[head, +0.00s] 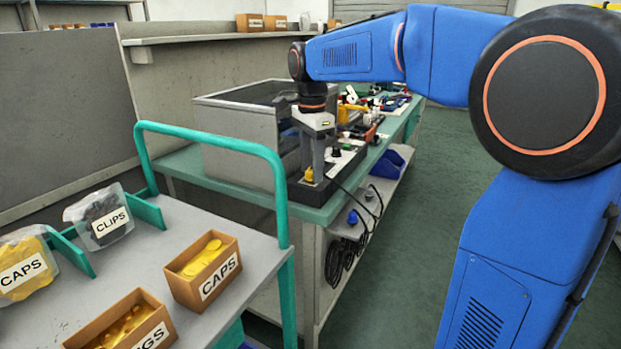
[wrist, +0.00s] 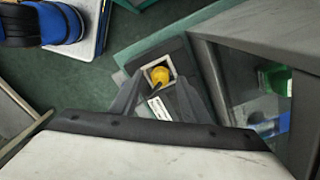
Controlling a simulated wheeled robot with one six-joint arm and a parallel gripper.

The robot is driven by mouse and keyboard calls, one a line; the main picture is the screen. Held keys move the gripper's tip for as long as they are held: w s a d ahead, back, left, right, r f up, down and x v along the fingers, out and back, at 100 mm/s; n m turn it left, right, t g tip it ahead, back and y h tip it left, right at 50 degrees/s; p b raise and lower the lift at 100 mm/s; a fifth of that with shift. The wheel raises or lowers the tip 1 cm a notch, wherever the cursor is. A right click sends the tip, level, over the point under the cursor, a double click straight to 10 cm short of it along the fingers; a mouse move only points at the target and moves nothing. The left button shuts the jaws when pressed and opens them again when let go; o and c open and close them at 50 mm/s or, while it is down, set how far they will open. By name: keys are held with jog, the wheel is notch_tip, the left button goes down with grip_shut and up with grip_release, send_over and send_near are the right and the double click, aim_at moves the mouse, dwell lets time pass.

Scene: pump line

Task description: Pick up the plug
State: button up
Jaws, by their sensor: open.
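A yellow round piece, which I take for the plug (wrist: 160,74), sits in a small square pale-rimmed holder (wrist: 147,68) in the wrist view. In the head view the yellow plug (head: 308,174) shows low at my gripper, near the front corner of the green bench. My gripper (head: 317,168) points down there. In the wrist view my gripper (wrist: 159,84) is open, with one dark finger on each side of the plug's line. The plug shows between and beyond the fingertips; I cannot tell how much height separates them.
A grey box with a dark top (head: 240,120) stands just left of my gripper on the green bench (head: 225,185). Several parts lie behind. A cart with a green rail (head: 215,140) holds a caps box (head: 203,270). Dark cables (head: 345,255) hang below the bench; floor at right is clear.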

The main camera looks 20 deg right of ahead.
grip_shut()
